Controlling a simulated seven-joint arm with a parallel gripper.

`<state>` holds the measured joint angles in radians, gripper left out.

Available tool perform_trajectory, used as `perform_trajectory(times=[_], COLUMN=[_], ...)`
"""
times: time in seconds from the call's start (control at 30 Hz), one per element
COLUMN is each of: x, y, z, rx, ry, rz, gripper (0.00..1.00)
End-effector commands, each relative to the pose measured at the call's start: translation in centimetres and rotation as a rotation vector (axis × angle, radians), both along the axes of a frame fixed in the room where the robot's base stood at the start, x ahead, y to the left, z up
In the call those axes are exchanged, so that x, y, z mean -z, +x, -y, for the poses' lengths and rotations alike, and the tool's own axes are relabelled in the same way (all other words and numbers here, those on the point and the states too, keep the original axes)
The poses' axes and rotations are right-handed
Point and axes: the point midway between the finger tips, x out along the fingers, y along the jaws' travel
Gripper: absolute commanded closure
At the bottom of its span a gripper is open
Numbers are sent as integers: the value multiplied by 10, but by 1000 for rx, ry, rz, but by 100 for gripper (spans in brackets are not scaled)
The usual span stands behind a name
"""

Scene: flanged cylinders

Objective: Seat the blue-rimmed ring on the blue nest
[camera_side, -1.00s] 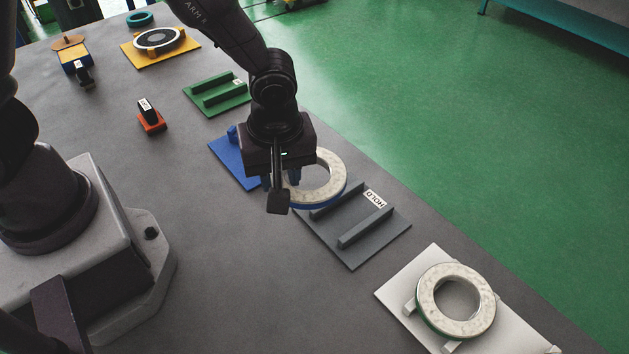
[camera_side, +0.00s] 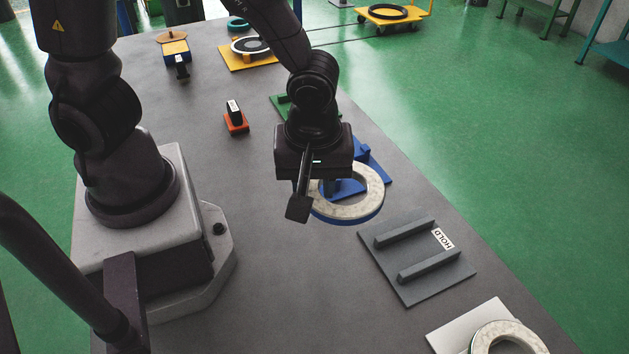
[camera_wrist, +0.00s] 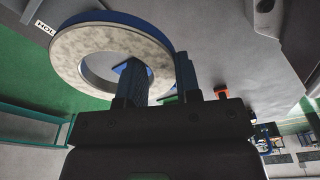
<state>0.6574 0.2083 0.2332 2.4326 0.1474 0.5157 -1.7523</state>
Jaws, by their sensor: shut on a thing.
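The blue-rimmed ring (camera_side: 352,209) has a pale speckled top and a blue lower edge. My gripper (camera_side: 325,187) is shut on the near left part of its wall. In the wrist view the ring (camera_wrist: 72,52) sticks out to the left of my gripper (camera_wrist: 160,82), with blue fingers at its wall. The blue nest (camera_side: 376,168) is a blue plate with raised blocks, partly hidden behind the ring and my gripper. The ring appears above the nest and overlaps it in the side view, offset toward the viewer; blue shows through its hole. The exact height gap cannot be told.
A grey plate marked HOLD (camera_side: 421,276), with two bars, lies empty at the near right. A green nest (camera_side: 277,101) sits behind my gripper. An orange block (camera_side: 236,126) stands left.

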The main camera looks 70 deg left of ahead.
Motion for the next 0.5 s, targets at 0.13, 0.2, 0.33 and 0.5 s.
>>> perform_trajectory(times=[0.13,0.2,0.33,0.5], x=[8,13,25,40], y=[8,17,39,65], z=[-25,-41,-80,-133], rx=[-98,-174,-356,-584], ry=[1,0,1,0], rz=[1,1,1,3], gripper=[100,100,100,100])
